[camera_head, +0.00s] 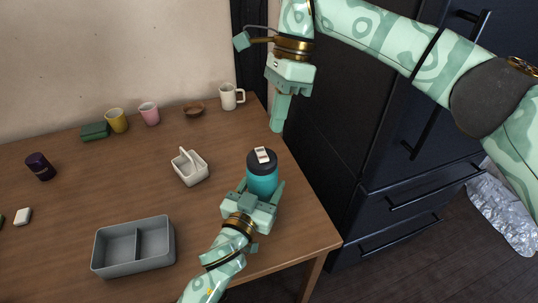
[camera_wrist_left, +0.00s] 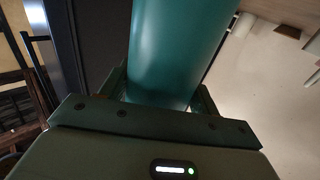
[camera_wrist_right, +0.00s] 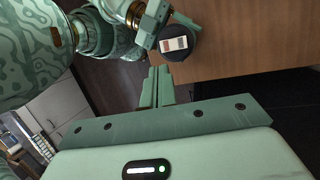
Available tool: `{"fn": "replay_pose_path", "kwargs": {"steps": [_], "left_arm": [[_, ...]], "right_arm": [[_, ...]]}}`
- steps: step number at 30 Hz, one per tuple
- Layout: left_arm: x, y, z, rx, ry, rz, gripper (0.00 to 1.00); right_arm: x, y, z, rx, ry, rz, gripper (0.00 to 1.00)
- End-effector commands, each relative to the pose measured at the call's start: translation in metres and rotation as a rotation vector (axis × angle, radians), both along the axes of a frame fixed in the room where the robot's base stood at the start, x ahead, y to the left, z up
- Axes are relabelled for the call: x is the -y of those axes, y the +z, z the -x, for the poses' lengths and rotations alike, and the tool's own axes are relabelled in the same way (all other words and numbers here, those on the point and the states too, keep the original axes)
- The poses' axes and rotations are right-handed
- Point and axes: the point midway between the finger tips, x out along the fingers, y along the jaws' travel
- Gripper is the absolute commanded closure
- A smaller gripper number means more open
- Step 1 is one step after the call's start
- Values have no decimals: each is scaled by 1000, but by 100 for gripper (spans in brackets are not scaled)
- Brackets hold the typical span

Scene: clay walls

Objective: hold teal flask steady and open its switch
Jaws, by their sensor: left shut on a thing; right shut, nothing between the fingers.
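The teal flask (camera_head: 262,181) stands upright near the right edge of the wooden table, with a dark lid and a small white switch (camera_head: 262,155) on top. My left gripper (camera_head: 262,194) is shut around the flask's body; the teal body (camera_wrist_left: 180,50) fills the middle of the left wrist view. My right gripper (camera_head: 278,122) is shut and empty, above and behind the flask, its fingers pointing down. In the right wrist view, the fingers (camera_wrist_right: 157,88) are together below the flask's lid (camera_wrist_right: 178,44), apart from it. The switch's exact setting is too small to tell.
A white caddy with a handle (camera_head: 190,168) is left of the flask. A grey divided tray (camera_head: 133,247) lies at front left. Mugs, a brown bowl (camera_head: 193,109) and a green box (camera_head: 95,131) line the back. Dark cabinets (camera_head: 350,130) stand close at right.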

Motion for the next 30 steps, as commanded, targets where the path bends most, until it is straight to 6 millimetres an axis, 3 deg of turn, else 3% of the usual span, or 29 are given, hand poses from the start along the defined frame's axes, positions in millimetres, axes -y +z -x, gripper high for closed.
{"fn": "replay_pose_path", "kwargs": {"steps": [8, 18, 24, 30], "left_arm": [[0, 0, 0, -1, 0, 1, 75], [0, 0, 0, -1, 0, 1, 75], [0, 0, 0, -1, 0, 1, 75], [0, 0, 0, -1, 0, 1, 75]], "right_arm": [[30, 9, -8, -354, -855, 23, 100], [55, 36, -18, -879, -1800, 284, 100], [56, 51, -19, -1162, -2247, 532, 100], [54, 52, -19, -1326, -2536, 758, 100]]}}
